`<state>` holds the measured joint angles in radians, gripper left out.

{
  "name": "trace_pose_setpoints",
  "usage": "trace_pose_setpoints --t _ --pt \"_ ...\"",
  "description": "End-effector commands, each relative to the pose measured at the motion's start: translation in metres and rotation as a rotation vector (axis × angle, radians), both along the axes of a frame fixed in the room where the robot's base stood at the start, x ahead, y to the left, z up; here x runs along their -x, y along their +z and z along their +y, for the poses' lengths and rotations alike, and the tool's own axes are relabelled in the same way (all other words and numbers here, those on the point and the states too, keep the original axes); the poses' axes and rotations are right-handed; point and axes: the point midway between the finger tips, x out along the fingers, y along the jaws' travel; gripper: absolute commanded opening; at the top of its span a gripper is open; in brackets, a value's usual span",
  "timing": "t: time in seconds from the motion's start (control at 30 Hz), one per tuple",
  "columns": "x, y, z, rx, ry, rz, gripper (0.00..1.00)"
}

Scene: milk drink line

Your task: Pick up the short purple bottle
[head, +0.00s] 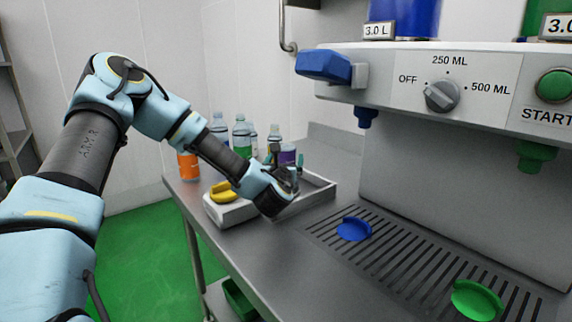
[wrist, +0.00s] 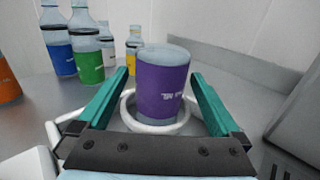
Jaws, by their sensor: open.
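The short purple bottle (wrist: 162,85) stands upright in the wrist view, with a purple label and a clear, pale top. A white ring (wrist: 182,126) shows around its base. My gripper (wrist: 155,92) is open, with one teal finger to each side of the bottle and gaps visible between fingers and label.
Several taller bottles stand to the left, including a green one (wrist: 88,55), a blue one (wrist: 58,48) and an orange one (head: 188,165). The dispenser (head: 440,90) stands to the right above a slotted drain.

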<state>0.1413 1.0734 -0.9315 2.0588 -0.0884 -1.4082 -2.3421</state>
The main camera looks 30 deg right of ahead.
Motion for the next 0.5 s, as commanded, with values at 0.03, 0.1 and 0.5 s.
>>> trace_pose_setpoints --t 0.03,0.1,0.5 --pt "-0.006 0.002 -0.005 -0.001 0.000 -0.002 1.00" --pt "-0.015 0.001 -0.012 0.000 0.000 -0.001 1.00" --pt "-0.036 -0.004 -0.025 -0.001 0.000 -0.001 1.00"
